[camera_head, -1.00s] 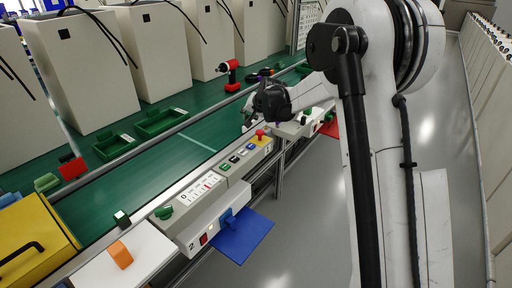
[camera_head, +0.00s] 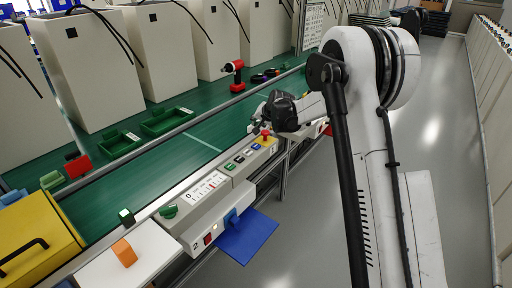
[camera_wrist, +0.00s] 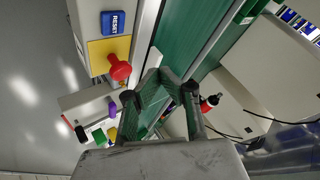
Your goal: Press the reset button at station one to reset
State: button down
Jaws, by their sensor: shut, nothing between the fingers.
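The blue RESET button (camera_wrist: 112,22) is a rectangular key with white lettering on a pale panel, at the top left of the wrist view. A red mushroom knob (camera_wrist: 119,67) on a yellow plate sits just beside it. In the head view the blue button (camera_head: 255,147) is in a row of small keys, near the red knob (camera_head: 265,133). My gripper (camera_wrist: 160,76) is shut and empty, apart from the RESET button, with the knob between them in the wrist view. In the head view my gripper (camera_head: 257,121) is over the bench edge beyond the knob, its tips hard to make out.
A red drill (camera_head: 235,76) and green trays (camera_head: 166,121) lie on the green conveyor (camera_head: 207,140). Tall beige cabinets (camera_head: 85,70) line its back. The grey floor to the right is open.

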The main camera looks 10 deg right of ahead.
aim_at(256, 146)
jog(key=shift+f+b, duration=2.05)
jog(key=shift+f, duration=2.05)
jog(key=shift+f, duration=0.1)
jog(key=shift+f+b, duration=0.35)
jog(key=shift+b, duration=0.05)
jog(key=shift+f+b, duration=0.4)
jog(key=shift+f, duration=0.05)
jog(key=shift+r, duration=0.2)
jog(key=shift+r+p, duration=0.35)
jog(key=shift+r, duration=0.35)
jog(key=shift+r+p, duration=1.1)
jog(key=shift+r, duration=1.4)
jog(key=shift+r, duration=0.1)
